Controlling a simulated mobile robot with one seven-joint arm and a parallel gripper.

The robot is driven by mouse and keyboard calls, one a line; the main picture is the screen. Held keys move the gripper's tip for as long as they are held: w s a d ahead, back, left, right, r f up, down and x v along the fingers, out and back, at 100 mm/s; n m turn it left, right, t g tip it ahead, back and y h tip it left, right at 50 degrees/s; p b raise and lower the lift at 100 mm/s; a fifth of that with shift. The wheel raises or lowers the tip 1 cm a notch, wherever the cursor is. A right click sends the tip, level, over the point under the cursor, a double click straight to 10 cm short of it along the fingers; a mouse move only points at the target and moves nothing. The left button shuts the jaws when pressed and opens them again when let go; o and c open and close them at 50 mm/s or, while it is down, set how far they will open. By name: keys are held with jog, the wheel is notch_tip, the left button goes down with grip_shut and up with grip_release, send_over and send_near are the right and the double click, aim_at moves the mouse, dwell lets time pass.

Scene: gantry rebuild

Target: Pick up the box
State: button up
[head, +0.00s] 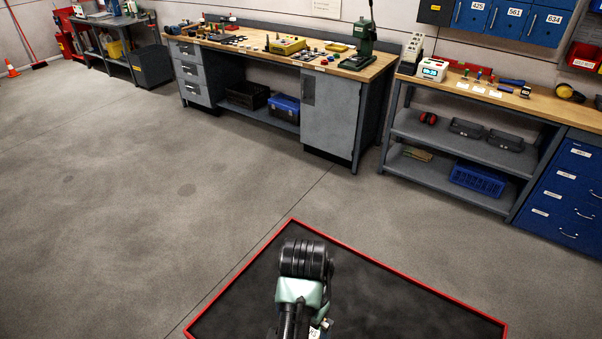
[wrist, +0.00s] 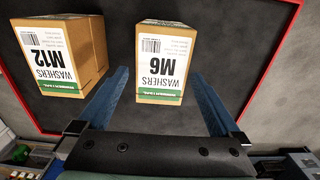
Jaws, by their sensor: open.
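In the wrist view, a cardboard box (wrist: 165,62) with a white "M6 WASHERS" label and a green strip sits on the dark mat. My gripper (wrist: 158,76) is open, and its two blue fingers lie to the left and right of this box's near end, with gaps between. A second box (wrist: 62,58), labelled "M12 WASHERS", stands to the left, outside the left finger. I cannot tell how far the fingertips reach down beside the M6 box. In the head view my arm covers part of the mat, and neither box nor the fingers can be seen.
The dark mat (head: 390,305) has a red rim and lies on the grey concrete floor (head: 130,190). A workbench (head: 345,72) with a green press (head: 361,48) stands behind, with a shelf bench (head: 480,92) and blue drawers (head: 566,185) to the right. The left floor is clear.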

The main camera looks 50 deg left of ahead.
jog(key=shift+s+f+p, duration=0.1)
jog(key=shift+f+p, duration=0.4)
jog(key=shift+f, duration=0.15)
jog(key=shift+f+p, duration=0.55)
jog(key=shift+f, duration=1.55)
jog(key=shift+c, duration=0.3)
jog(key=shift+a, duration=0.1)
grip_shut()
jog(key=shift+r, duration=0.2)
